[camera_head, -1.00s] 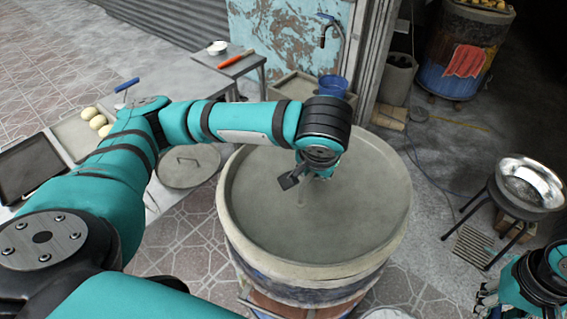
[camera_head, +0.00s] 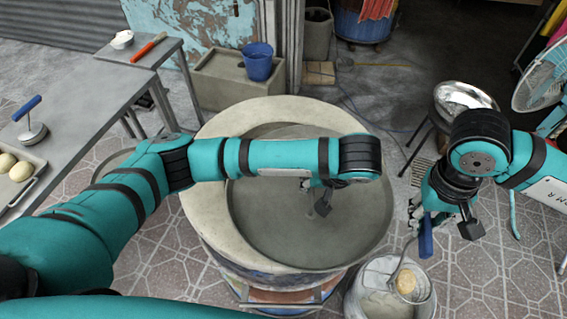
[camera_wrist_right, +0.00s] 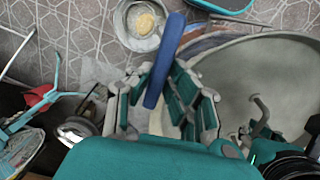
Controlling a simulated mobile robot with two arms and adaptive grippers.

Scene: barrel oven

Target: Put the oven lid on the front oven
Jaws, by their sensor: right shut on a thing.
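The front oven (camera_head: 205,200) is a pale barrel with a thick rim, at the centre of the head view. The grey round lid (camera_head: 275,235) lies over its top, offset to the right, with a wide band of oven rim bare on the left. I cannot tell if they touch. My left gripper (camera_head: 318,198) is at the lid's middle by its small handle; its fingers are mostly hidden by the arm.
A table with a dough tray (camera_head: 35,180) is at left, a blue cup (camera_head: 257,62) on a block behind. A metal bowl (camera_head: 465,95) and fan (camera_head: 540,85) are at right.

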